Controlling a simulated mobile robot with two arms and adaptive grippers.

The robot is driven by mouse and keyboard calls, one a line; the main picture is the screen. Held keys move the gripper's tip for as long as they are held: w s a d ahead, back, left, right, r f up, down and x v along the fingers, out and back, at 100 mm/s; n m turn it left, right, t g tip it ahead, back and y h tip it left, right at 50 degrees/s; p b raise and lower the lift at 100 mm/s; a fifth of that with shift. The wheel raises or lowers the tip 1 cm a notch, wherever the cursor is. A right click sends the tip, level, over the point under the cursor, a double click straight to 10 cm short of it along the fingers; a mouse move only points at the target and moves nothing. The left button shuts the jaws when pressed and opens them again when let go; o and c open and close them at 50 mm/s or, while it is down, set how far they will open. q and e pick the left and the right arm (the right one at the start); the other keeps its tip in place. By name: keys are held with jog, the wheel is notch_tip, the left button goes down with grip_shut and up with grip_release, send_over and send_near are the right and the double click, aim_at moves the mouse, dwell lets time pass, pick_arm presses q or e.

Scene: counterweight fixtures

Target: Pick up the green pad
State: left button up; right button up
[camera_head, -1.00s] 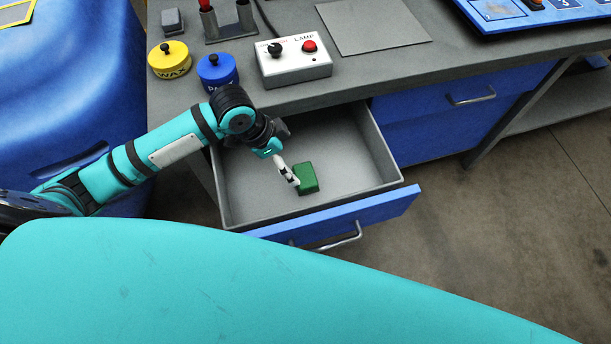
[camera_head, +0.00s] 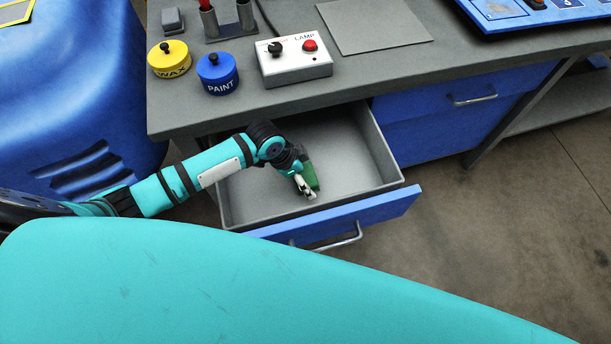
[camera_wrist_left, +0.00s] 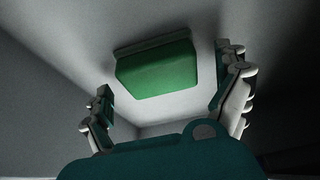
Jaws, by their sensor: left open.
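The green pad (camera_head: 311,175) lies in the open grey-lined drawer (camera_head: 352,190), partly hidden behind my left gripper in the head view. In the left wrist view the pad (camera_wrist_left: 156,70) is a green block with a grey strip along one long side. My left gripper (camera_head: 306,193) is down in the drawer, close beside the pad. In the wrist view its two fingers (camera_wrist_left: 168,92) are spread apart, with the pad ahead of them and between their lines. I cannot tell from this view whether either finger touches it. My right gripper is not in view.
The drawer's blue front (camera_head: 385,208) and walls surround my left gripper. On the bench above stand a yellow wax tin (camera_head: 169,62), a blue paint tin (camera_head: 217,75) and a lamp switch box (camera_head: 296,65). The drawer's right part is empty.

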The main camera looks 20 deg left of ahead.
aim_at(304, 175)
pick_arm(q)
jog(key=c, duration=1.2)
jog(key=shift+r, duration=0.1)
notch_tip(304, 175, up, 10)
